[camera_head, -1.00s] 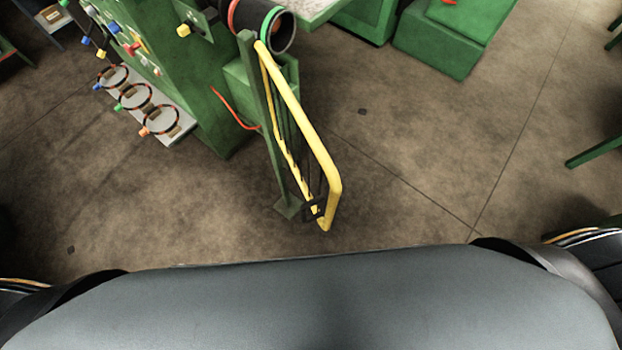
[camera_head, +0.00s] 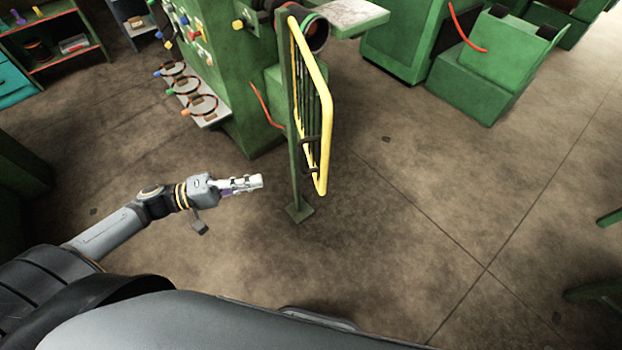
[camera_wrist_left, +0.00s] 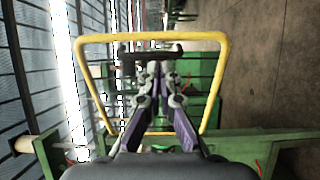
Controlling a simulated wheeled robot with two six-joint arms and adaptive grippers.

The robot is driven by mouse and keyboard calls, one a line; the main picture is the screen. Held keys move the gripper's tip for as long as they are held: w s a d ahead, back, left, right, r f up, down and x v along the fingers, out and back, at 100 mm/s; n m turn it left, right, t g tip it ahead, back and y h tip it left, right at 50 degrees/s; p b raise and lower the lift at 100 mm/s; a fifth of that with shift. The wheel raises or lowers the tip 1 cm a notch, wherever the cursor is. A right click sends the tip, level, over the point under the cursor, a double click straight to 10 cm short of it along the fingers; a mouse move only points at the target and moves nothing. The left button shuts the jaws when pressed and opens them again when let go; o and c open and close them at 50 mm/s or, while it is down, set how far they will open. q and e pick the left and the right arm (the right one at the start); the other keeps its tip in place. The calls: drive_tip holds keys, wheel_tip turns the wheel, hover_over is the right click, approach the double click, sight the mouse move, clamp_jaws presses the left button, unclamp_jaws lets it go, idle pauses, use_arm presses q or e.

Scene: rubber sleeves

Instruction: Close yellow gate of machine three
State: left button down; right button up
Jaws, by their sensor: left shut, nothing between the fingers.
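The yellow gate (camera_head: 325,120) hangs beside a green post (camera_head: 293,150) in front of the green machine (camera_head: 225,80). It is seen at a steep angle, standing out from the machine. A dark handle (camera_head: 311,139) is on its lower part. My left gripper (camera_head: 258,182) is shut and empty, left of the post and apart from it in the head view. In the left wrist view the gate's yellow frame (camera_wrist_left: 150,38) and dark handle (camera_wrist_left: 150,55) lie ahead of the shut fingers (camera_wrist_left: 155,80). My right gripper is out of view.
A shelf with black-and-orange rings (camera_head: 200,105) is at the machine's left side. A red cable (camera_head: 266,107) hangs beside the post. Other green machines (camera_head: 490,65) stand at the back right.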

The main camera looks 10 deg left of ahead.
use_arm(q)
drive_tip(key=b+x, duration=0.1)
drive_tip(key=x, duration=0.1)
drive_tip(key=b, duration=0.2)
approach(321, 168)
drive_tip(key=x, duration=0.5)
drive_tip(key=shift+w+r, duration=0.1)
drive_tip(key=shift+w, duration=0.15)
drive_tip(key=shift+f+x, duration=0.2)
drive_tip(key=shift+x, duration=0.65)
drive_tip(key=shift+s, duration=0.1)
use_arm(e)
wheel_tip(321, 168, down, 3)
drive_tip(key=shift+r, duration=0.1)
